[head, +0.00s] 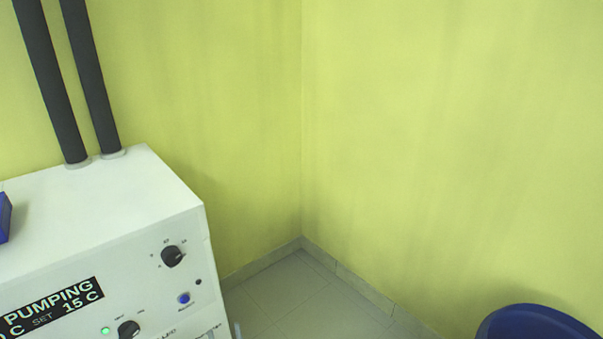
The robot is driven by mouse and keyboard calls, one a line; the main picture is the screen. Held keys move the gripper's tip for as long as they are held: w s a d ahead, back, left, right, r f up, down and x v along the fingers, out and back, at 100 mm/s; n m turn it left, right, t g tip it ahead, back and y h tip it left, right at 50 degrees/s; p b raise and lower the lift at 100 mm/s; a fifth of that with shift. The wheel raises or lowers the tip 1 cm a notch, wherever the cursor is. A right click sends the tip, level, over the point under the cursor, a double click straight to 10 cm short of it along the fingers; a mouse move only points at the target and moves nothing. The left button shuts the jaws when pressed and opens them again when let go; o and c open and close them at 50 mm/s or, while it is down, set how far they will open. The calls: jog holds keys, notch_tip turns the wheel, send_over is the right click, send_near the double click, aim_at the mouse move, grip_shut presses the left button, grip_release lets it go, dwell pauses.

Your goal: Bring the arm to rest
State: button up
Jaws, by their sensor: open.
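My arm and my gripper are not in the head view, the only view given. Their position and what may be near them cannot be seen.
A white machine (150,215) stands at the left. Its display (55,308) reads "PUMPING" and "SET 15 C". Two dark pipes (92,80) rise from its top. A blue round object (535,322) is at the lower right. Yellow walls meet in a corner above bare tiled floor (300,300).

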jog(key=w+d+r+m+g+h, duration=0.4)
jog(key=d+m+h, duration=0.5)
jog(key=h, duration=0.5)
jog(key=w+d+r+m+g+h, duration=0.3)
jog(key=d+r+m+h, duration=0.4)
jog(key=m+h, duration=0.5)
jog(key=s+d+r+m+g+y, duration=0.1)
jog(key=s+d+r+m+g, duration=0.1)
jog(key=s+d+m+g, duration=0.3)
jog(key=d+r+m+g+y, duration=0.1)
jog(key=d+r+m+g, duration=0.1)
jog(key=d+g, duration=0.5)
jog(key=s+d+r+m+g+y, duration=0.1)
jog(key=s+d+r+m+g, duration=0.1)
jog(key=s+d+m+g, duration=0.3)
jog(key=s+d+r+m+t+y, duration=0.1)
jog(key=s+r+m+t+y, duration=0.45)
jog(key=s+r+y, duration=0.75)
notch_tip(320, 180, up, 21)
jog(key=w+h+p, duration=0.1)
jog(key=w+p, duration=0.1)
jog(key=p, duration=1.8)
jog(key=shift+w, duration=0.15)
jog(key=shift+d+m, duration=0.1)
jog(key=shift+m, duration=0.15)
